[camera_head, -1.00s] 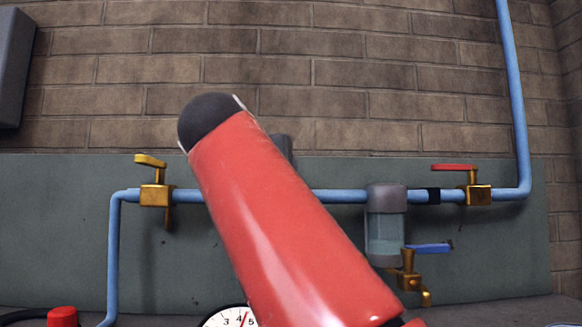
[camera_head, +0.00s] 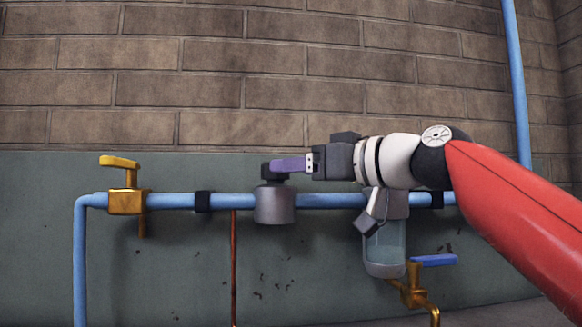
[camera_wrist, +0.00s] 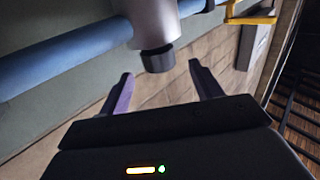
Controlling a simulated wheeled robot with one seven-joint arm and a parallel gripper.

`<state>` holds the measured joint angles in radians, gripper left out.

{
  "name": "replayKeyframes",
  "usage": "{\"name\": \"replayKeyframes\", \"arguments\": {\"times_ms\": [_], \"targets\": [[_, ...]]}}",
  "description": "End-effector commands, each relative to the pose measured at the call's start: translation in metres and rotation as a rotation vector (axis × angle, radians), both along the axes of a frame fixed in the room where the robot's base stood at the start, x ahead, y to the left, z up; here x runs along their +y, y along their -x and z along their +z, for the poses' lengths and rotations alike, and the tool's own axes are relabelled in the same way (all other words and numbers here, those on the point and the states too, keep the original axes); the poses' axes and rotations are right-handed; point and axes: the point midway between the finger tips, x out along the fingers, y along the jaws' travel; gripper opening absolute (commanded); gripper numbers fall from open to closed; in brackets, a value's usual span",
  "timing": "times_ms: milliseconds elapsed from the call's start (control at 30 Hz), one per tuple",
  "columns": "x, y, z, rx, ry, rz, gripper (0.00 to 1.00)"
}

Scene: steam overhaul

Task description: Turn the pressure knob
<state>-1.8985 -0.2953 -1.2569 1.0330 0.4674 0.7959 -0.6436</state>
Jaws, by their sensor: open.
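The pressure knob is a small black cap (camera_head: 268,178) on top of a grey cylindrical regulator (camera_head: 274,205) set in the blue pipe. In the wrist view the knob (camera_wrist: 158,60) shows below the pale grey regulator body (camera_wrist: 152,22). My gripper (camera_head: 278,165) reaches in from the right at knob height, with its purple fingers at the knob. In the wrist view my gripper (camera_wrist: 160,71) is open, with the knob between the fingertips and a gap on each side. The fingers partly hide the knob in the head view.
A blue pipe (camera_head: 330,201) runs along the green wall panel. A yellow-handled brass valve (camera_head: 127,201) is on the left. A glass bowl filter (camera_head: 385,250) hangs below my wrist, with a blue-handled valve (camera_head: 415,290) beside it. A thin copper tube (camera_head: 234,270) drops below the pipe.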

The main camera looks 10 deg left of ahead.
Motion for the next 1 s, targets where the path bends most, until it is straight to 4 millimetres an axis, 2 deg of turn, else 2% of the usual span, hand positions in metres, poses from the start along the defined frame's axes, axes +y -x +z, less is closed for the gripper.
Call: {"name": "replayKeyframes", "arguments": {"times_ms": [167, 700, 1000], "targets": [[0.007, -0.004, 0.001, -0.002, -0.012, 0.016, 0.65], [0.058, -0.036, 0.002, -0.001, -0.010, 0.015, 0.65], [0.067, -0.043, 0.000, -0.001, -0.010, 0.011, 0.65]]}}
